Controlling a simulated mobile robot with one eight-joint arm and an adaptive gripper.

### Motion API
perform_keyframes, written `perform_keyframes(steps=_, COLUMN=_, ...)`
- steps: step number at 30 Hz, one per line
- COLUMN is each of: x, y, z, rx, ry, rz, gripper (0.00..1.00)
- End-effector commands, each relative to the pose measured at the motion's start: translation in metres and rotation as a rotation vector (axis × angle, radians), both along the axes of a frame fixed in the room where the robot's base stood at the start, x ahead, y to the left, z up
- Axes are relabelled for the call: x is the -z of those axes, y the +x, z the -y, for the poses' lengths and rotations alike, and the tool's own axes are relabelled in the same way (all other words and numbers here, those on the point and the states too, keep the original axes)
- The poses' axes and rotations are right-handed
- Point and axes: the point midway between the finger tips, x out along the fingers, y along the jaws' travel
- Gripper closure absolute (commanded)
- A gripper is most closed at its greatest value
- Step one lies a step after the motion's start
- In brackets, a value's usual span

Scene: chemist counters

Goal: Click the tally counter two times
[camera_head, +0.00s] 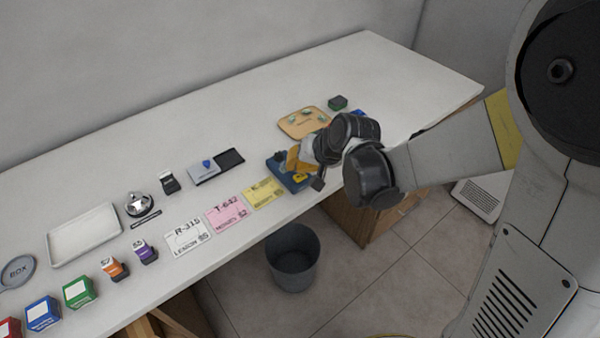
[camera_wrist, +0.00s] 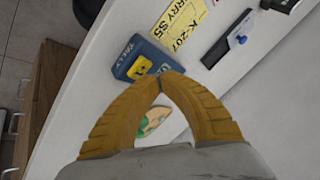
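The tally counter (camera_wrist: 130,52) is a dark blue block marked TALLY with a yellow button (camera_wrist: 140,67) on it. It lies on the counter near the front edge and also shows in the head view (camera_head: 283,176), partly hidden by my gripper. My gripper (camera_wrist: 161,77) has yellow-orange curved fingers with their tips together and nothing seen between them. In the wrist view the tips overlap the counter's lower right part, beside the button. I cannot tell whether they touch it. In the head view my gripper (camera_head: 294,163) is over the tally counter.
Yellow (camera_head: 264,193), pink (camera_head: 228,214) and white (camera_head: 188,238) cards lie left of the tally counter. A tan board (camera_head: 303,122) lies behind it. A bell (camera_head: 141,204) and a white tray (camera_head: 84,235) are further left. A grey bin (camera_head: 293,258) stands on the floor.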

Motion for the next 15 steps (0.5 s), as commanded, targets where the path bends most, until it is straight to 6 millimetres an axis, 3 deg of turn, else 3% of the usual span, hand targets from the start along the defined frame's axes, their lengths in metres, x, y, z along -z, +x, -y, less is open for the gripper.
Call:
perform_keyframes(steps=9, x=-0.001, y=0.0, z=0.0, rx=0.0, ry=0.0, rz=0.0, gripper=1.0)
perform_keyframes(steps=15, x=-0.015, y=0.0, z=0.0, rx=0.0, ry=0.0, rz=0.0, gripper=1.0)
